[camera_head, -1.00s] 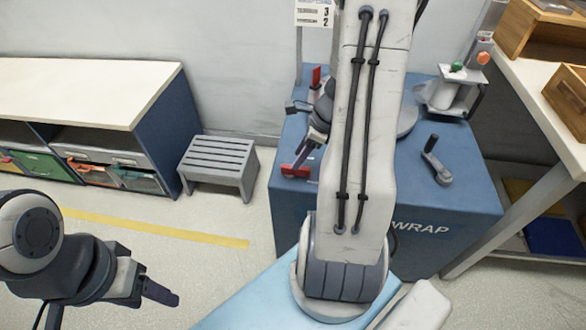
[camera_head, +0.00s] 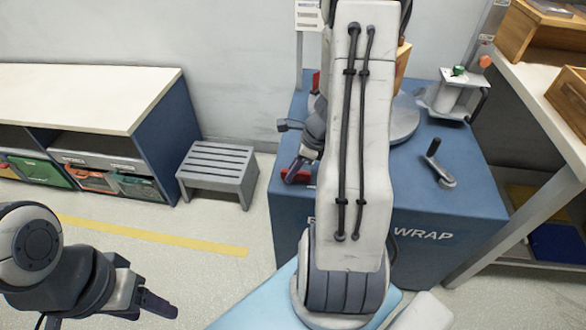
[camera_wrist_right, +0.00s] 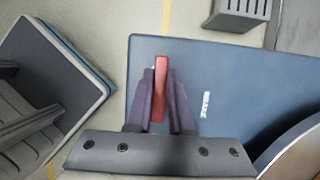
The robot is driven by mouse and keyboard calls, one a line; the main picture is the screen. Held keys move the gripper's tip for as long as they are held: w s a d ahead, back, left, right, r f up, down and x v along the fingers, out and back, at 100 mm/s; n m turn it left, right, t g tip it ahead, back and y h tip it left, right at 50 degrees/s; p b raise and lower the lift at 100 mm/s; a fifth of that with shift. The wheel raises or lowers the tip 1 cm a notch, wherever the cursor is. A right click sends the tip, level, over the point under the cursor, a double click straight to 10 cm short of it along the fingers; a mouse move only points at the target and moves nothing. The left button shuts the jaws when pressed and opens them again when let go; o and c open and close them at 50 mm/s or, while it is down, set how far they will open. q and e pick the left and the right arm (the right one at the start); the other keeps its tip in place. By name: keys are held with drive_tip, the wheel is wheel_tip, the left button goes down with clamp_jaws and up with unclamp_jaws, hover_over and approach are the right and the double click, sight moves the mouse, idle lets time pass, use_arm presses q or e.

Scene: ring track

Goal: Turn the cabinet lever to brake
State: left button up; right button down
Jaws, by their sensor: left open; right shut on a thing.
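The blue cabinet (camera_head: 430,205) with "WRAP" lettering stands ahead of me. A red lever (camera_head: 302,176) is at its near left edge, partly hidden by my right gripper. My right gripper (camera_head: 296,168) reaches down to it. In the right wrist view, its dark fingers (camera_wrist_right: 160,76) are on both sides of the red lever (camera_wrist_right: 160,100), shut on it. The lever lies over the cabinet top (camera_wrist_right: 225,75). My left gripper (camera_head: 155,303) is open and empty over the floor at lower left.
A black crank (camera_head: 438,165) and a white stand (camera_head: 455,98) are on the cabinet's right side. Another red part (camera_head: 315,82) is at the back left. A grey step stool (camera_head: 217,170) stands left of the cabinet. My right arm hides the cabinet's middle.

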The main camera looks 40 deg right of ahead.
drive_tip(key=n+p, duration=0.1)
drive_tip(key=n+g+y+p, duration=0.1)
drive_tip(key=n+p, duration=0.1)
drive_tip(key=shift+w+d+r, duration=0.1)
drive_tip(key=shift+w+r, duration=0.05)
drive_tip(key=shift+r, duration=0.05)
drive_tip(key=n+p, duration=0.1)
drive_tip(key=n, duration=0.1)
drive_tip(key=n+g+p, duration=0.1)
drive_tip(key=n+p, duration=0.1)
drive_tip(key=n+g+p, duration=0.1)
drive_tip(key=p, duration=0.1)
drive_tip(key=shift+w+d+n+y, duration=0.1)
drive_tip(key=shift+w+n+y, duration=0.2)
drive_tip(key=shift+n, duration=0.1)
drive_tip(key=n+g+p, duration=0.1)
drive_tip(key=n, duration=0.1)
drive_tip(key=n+p, duration=0.1)
drive_tip(key=n, duration=0.1)
drive_tip(key=shift+w+n+g+p, duration=0.15)
drive_tip(key=shift+n+g+p, duration=0.15)
drive_tip(key=shift+g+p, duration=0.1)
drive_tip(key=shift+w+f+n+g+h+p, duration=0.1)
drive_tip(key=shift+n+g+h+p, duration=0.25)
drive_tip(key=shift+n, duration=0.75)
drive_tip(key=shift+w+f+n+g+h+p, duration=0.1)
drive_tip(key=shift+n+g+h+p, duration=0.25)
drive_tip(key=shift+n, duration=0.75)
drive_tip(key=c, duration=0.8)
unclamp_jaws()
